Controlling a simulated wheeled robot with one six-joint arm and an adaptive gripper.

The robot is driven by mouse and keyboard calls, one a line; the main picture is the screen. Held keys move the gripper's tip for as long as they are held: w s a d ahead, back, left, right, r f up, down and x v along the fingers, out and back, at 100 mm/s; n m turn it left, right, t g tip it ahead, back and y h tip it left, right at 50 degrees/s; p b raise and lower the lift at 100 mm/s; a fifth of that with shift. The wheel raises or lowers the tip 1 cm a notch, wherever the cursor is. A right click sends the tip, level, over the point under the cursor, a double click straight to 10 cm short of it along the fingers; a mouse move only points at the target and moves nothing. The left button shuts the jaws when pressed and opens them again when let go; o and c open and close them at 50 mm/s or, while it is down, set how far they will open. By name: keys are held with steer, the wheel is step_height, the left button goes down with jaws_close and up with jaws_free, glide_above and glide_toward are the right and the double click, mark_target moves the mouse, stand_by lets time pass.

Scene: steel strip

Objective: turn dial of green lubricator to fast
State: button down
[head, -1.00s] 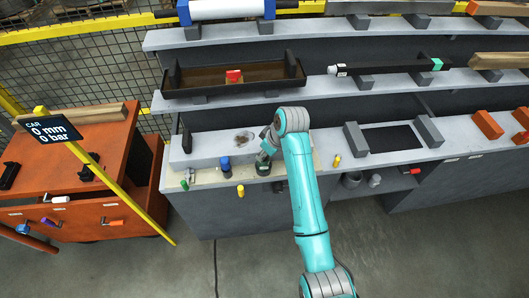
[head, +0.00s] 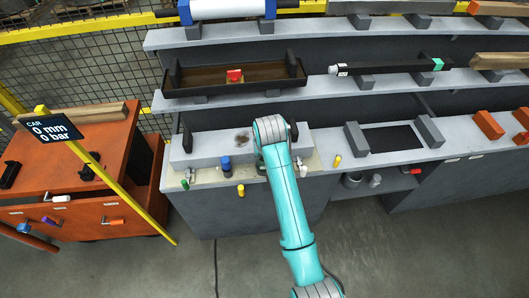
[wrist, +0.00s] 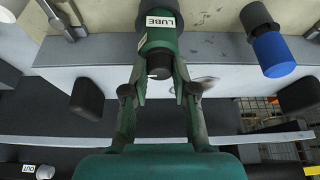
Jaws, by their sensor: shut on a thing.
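The green lubricator (wrist: 160,44) with a white "LUBE" label is at the top middle of the wrist view, with a dark round end (wrist: 159,73) facing my gripper. My gripper (wrist: 161,58) has one finger on each side of it and is shut on it. The fingertips cover the sides of the part held, and any dial marks or pointer cannot be read. In the head view my arm hides the gripper and nearly all of the lubricator on the grey bench.
A blue-capped cylinder (wrist: 273,52) stands beside the lubricator; it also shows in the head view (head: 226,164). Yellow (head: 241,190) and green (head: 184,184) handles line the bench front. Dark upright blocks (wrist: 87,97) (wrist: 299,95) flank the gripper. A sign (head: 50,130) reads 0 mm, 0 bar.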

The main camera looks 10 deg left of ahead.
steer(key=m+h, duration=0.1)
steer(key=m, duration=0.2)
steer(key=shift+a+m, duration=0.15)
steer(key=shift+m, duration=0.15)
steer(key=shift+m+h, duration=0.9)
steer(key=shift+m, duration=0.8)
steer(key=c, duration=0.9)
jaws_free()
steer(key=v, duration=1.2)
steer(key=shift+w, duration=0.1)
